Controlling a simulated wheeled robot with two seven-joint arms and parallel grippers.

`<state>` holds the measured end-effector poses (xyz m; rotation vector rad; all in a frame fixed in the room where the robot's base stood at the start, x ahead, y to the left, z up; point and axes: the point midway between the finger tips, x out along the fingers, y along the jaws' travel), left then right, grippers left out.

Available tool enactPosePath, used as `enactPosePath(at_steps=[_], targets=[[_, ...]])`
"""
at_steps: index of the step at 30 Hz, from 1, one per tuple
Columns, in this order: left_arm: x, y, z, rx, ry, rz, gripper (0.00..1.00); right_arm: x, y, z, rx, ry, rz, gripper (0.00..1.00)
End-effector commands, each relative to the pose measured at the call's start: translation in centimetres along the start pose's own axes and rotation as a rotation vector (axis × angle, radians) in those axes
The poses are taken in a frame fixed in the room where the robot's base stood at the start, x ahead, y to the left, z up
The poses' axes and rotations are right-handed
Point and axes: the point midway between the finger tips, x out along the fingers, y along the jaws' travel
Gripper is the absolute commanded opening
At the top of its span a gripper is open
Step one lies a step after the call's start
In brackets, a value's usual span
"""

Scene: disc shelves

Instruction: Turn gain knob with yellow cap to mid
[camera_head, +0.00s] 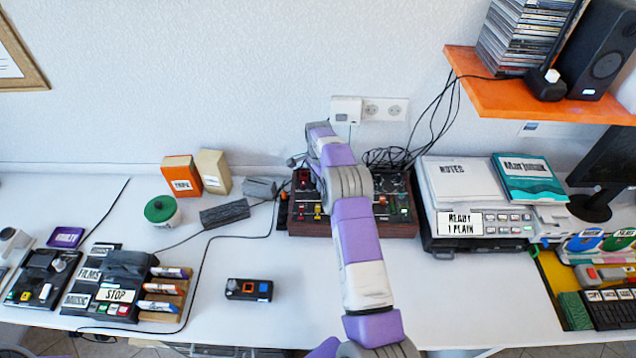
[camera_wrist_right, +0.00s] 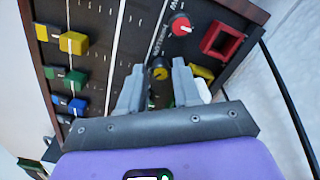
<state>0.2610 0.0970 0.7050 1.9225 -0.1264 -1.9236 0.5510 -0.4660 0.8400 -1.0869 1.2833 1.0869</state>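The mixer console (camera_head: 400,229), dark with a wooden front edge, stands against the wall in the middle of the head view. In the right wrist view, the black gain knob with the yellow cap (camera_wrist_right: 159,73) lies between the two grey fingertips of my right gripper (camera_wrist_right: 157,69). The fingers are apart, with a narrow gap visible beside the knob; firm contact does not show. A knob with a red cap (camera_wrist_right: 181,26) sits just beyond it on the panel. In the head view my right arm covers the console's middle. My left gripper is out of view.
Yellow slider caps (camera_wrist_right: 74,43) and a red square frame (camera_wrist_right: 222,40) flank the knobs. Black cables hang behind the console. A stacked device with notes (camera_head: 460,183) stands close on its right. A small black box (camera_head: 249,290) lies in front, with bare table around it.

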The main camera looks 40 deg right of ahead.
Motion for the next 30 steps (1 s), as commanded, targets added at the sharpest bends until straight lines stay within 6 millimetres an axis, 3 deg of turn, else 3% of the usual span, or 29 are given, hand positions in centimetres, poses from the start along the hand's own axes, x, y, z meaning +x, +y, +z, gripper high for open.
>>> enactPosePath(at_steps=[10,16,30], targets=[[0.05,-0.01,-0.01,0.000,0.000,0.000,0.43,0.48,0.01,0.03,-0.001,-0.001,0.000,0.31],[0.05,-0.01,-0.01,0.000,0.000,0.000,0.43,0.47,0.01,0.03,-0.001,-0.001,0.000,0.00],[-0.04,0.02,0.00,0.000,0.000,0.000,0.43,0.42,0.01,0.02,-0.090,-0.001,0.000,0.00]])
